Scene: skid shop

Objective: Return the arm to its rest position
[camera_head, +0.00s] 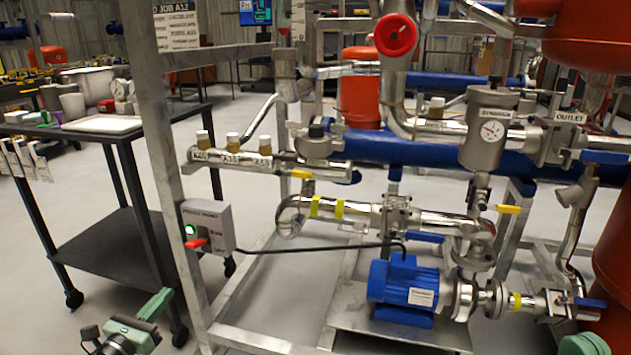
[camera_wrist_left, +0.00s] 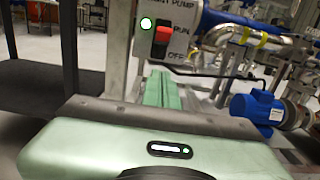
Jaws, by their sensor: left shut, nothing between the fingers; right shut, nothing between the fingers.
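My left gripper (camera_head: 158,302) is at the lower left of the head view, in front of the metal frame's left post. In the left wrist view its two green fingers (camera_wrist_left: 162,90) lie together, shut with nothing between them. They point toward the pump switch box (camera_head: 207,226) and appear just below it, apart from it in the head view. The box has a lit green lamp and a red switch (camera_wrist_left: 163,35) beside the word RUN. Only a rounded green part of my right arm shows at the lower right of the head view; my right gripper is out of view.
The metal frame's left post (camera_head: 160,140) stands close to my left gripper. A dark cart (camera_head: 130,245) with cups and a tray is to the left. A blue pump (camera_head: 402,290) and steel pipes fill the frame to the right. Open floor shows between cart and frame.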

